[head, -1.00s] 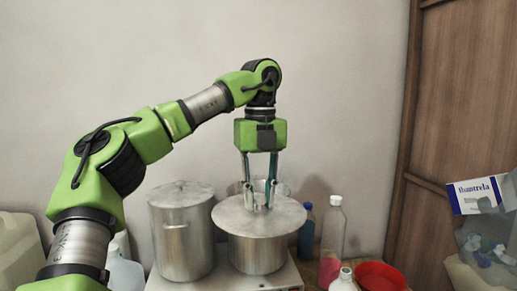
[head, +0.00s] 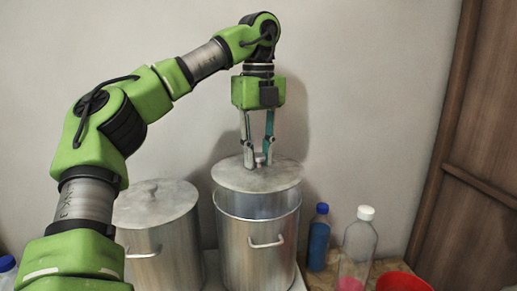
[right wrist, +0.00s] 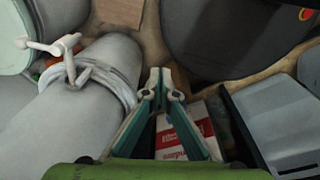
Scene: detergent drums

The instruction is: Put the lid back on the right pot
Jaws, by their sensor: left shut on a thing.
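The right pot (head: 250,262) is a tall metal pot with a side handle, and part of its opening shows. Its flat round metal lid (head: 232,177) is above the rim, toward the back of the opening, with a gap in front. My left gripper (head: 257,164) points down and is shut on the lid's knob, which the fingers partly hide. Whether the lid's back edge touches the pot cannot be told. My right gripper (right wrist: 163,78) shows only in the right wrist view, with its fingertips together and nothing seen between them.
A lidded metal pot (head: 160,245) stands to the left. Right of the pots are a blue bottle (head: 319,240), a clear white-capped bottle (head: 358,245) and a red bowl (head: 402,282). The right wrist view shows a grey container (right wrist: 75,105) and a red-and-white box (right wrist: 185,135) close by.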

